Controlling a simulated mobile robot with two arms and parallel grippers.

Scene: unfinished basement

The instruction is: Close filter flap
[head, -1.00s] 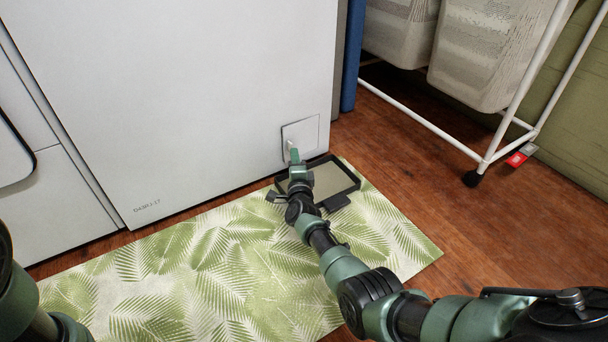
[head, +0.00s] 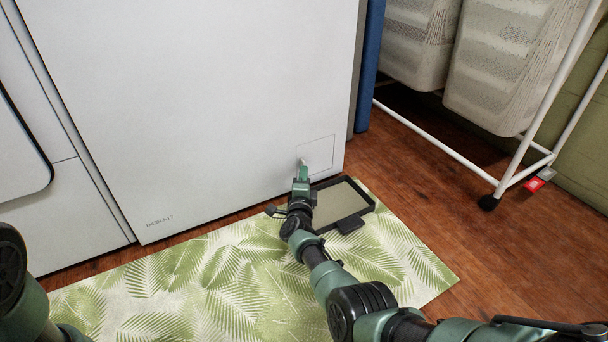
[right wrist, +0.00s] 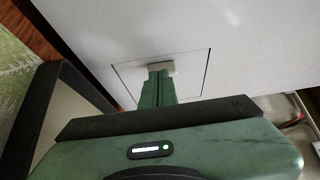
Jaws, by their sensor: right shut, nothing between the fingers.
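The filter flap (head: 320,150) is a small square panel low on the right of the white appliance front (head: 200,100). It looks flush with the front, with only a thin dark outline showing. My right gripper (head: 303,164) is shut and empty, its fingertips at the left part of the flap. In the right wrist view the shut fingers (right wrist: 157,82) reach to a small pale tab at the flap's upper part (right wrist: 190,72); whether they touch it I cannot tell. My left gripper is out of view; only part of my left arm shows at the lower left.
A dark-rimmed shallow tray (head: 341,203) lies on the leaf-patterned mat (head: 230,290) below the flap, close to my right wrist. A white wheeled rack (head: 500,187) with hanging fabric bags stands at the right. The wooden floor (head: 440,210) between is clear.

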